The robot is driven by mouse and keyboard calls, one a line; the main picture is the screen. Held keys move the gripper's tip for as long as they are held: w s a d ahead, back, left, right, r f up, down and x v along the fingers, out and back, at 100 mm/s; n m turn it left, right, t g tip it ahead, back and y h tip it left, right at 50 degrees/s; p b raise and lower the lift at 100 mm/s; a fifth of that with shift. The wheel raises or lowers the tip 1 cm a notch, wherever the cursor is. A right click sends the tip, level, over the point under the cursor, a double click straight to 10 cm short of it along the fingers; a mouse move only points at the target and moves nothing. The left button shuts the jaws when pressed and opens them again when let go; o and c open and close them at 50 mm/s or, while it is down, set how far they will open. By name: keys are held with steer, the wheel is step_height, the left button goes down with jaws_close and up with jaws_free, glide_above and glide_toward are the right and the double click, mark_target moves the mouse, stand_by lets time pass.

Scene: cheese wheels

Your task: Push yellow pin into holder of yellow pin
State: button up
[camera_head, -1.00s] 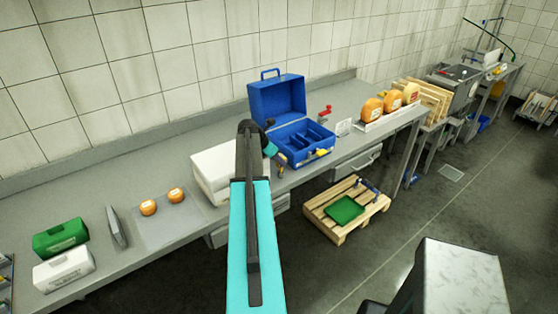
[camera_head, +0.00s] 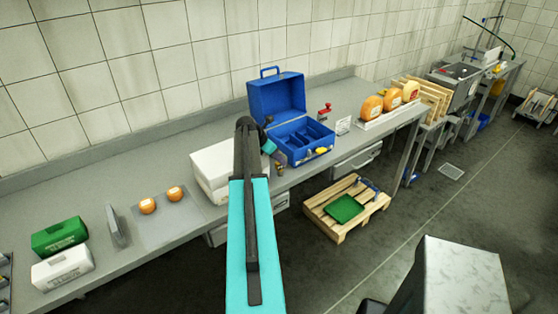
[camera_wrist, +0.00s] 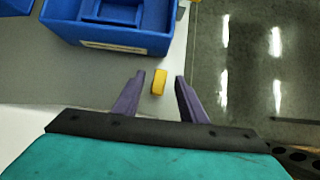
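A yellow pin (camera_wrist: 159,82) shows in the wrist view as a small yellow block in front of the blue case (camera_wrist: 125,38), apart from its wall. My gripper (camera_wrist: 159,84) is open, with one purple finger on each side of the pin and visible gaps to both. In the head view my gripper (camera_head: 272,150) is at the case's near left corner, partly hidden by my arm. The open blue case (camera_head: 275,97) stands on the counter. I cannot make out which part is the pin's holder.
White boxes (camera_head: 214,160) stand left of the case. A red-handled item (camera_head: 325,110) and a white card (camera_head: 343,126) stand to its right. The counter's front edge is close below my gripper; the floor (camera_wrist: 235,60) lies beyond. A wooden pallet (camera_head: 334,229) with a green tray is below.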

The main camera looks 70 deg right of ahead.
steer(key=b+v, duration=0.4)
steer(key=v, duration=0.9)
steer(key=shift+w+a+f, duration=0.1)
steer(key=shift+a+f, duration=0.05)
steer(key=shift+a, duration=0.05)
steer(key=shift+d, duration=0.2)
stand_by(0.5)
